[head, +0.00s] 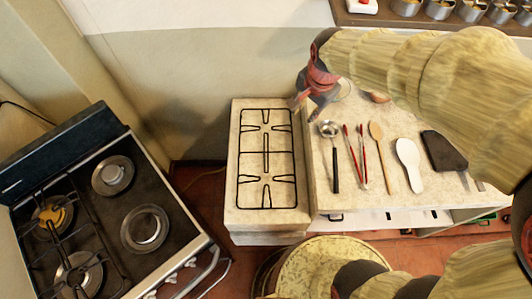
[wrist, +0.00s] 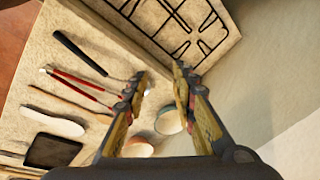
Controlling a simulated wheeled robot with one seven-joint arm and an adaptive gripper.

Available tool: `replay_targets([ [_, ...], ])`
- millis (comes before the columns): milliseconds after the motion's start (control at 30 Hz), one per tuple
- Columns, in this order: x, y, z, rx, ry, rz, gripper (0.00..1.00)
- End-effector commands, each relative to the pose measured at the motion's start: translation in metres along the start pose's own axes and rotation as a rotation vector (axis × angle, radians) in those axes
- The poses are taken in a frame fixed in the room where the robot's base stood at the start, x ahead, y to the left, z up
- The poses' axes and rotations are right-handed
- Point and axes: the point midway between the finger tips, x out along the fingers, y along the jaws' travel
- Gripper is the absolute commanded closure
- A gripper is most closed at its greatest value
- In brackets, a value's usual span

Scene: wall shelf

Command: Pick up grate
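A black wire grate (head: 266,152) lies flat on the narrow pale counter section, left of the utensils. Part of it shows at the top of the wrist view (wrist: 181,50), beyond my fingertips. My gripper (head: 303,97) is above the counter, to the right of the grate's far end in the head view. In the wrist view my gripper (wrist: 161,75) has its two fingers apart with nothing held between them. My fingers do not appear to touch the grate. In the head view my arm covers the back right of the counter.
A ladle (head: 333,155), red tongs (head: 357,157), a wooden spoon (head: 380,150), a white spatula (head: 408,160) and a dark spatula (head: 441,152) lie on the right counter. Bowls (wrist: 168,121) sit beneath my gripper. A stove (head: 110,210) stands left; a round stool (head: 325,268) is in front.

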Motion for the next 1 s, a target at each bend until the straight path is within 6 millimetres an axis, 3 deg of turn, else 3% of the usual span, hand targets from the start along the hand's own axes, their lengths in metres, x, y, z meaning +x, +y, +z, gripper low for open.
replay_targets([
  [100, 0.046, -0.028, 0.008, 0.125, -0.035, 0.04, 0.73],
  [300, 0.126, -0.063, 0.029, 0.346, -0.066, 0.106, 0.73],
  [600, 0.245, -0.084, 0.078, 0.644, -0.07, 0.211, 0.73],
  [733, 0.276, -0.085, 0.094, 0.724, -0.063, 0.238, 0.73],
  [1000, 0.306, -0.081, 0.105, 0.777, -0.056, 0.254, 0.73],
])
